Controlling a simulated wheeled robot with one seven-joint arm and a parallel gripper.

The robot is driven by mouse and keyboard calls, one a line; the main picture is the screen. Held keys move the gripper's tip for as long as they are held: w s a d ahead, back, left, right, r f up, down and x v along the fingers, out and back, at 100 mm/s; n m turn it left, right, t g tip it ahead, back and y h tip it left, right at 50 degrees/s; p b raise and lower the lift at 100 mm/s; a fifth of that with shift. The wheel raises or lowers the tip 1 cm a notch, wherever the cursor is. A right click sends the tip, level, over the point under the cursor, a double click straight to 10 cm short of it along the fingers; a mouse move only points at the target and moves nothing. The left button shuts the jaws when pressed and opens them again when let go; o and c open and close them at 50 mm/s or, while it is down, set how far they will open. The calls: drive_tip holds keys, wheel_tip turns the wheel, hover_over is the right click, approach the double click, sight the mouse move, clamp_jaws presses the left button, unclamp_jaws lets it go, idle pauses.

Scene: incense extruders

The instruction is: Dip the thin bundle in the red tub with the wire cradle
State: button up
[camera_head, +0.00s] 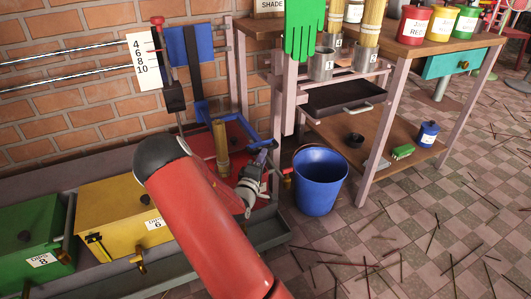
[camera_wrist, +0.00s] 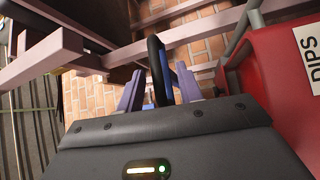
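The bundle (camera_head: 220,140), tan and upright, stands at the red tub (camera_head: 238,132); its lower end is hard to make out. The tub's red wall and "DIPS" label show at the right of the wrist view (camera_wrist: 282,75). A dark and blue bar, seemingly the cradle's handle (camera_head: 240,119), reaches over the tub's right side toward my gripper (camera_head: 264,147). In the wrist view a black bar (camera_wrist: 156,62) stands between my gripper's two fingers (camera_wrist: 160,92), with gaps on both sides. My gripper looks open. My red arm hides part of the tub.
A yellow tub (camera_head: 110,205) and a green tub (camera_head: 30,232) stand left in the trough. A blue bucket (camera_head: 320,182) stands on the floor close right of my gripper. A wooden-topped bench (camera_head: 425,57) holds jars and bundles. Loose sticks litter the floor.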

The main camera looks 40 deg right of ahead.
drive_tip(key=shift+v, duration=1.6)
drive_tip(key=shift+a, duration=0.1)
idle(4.0)
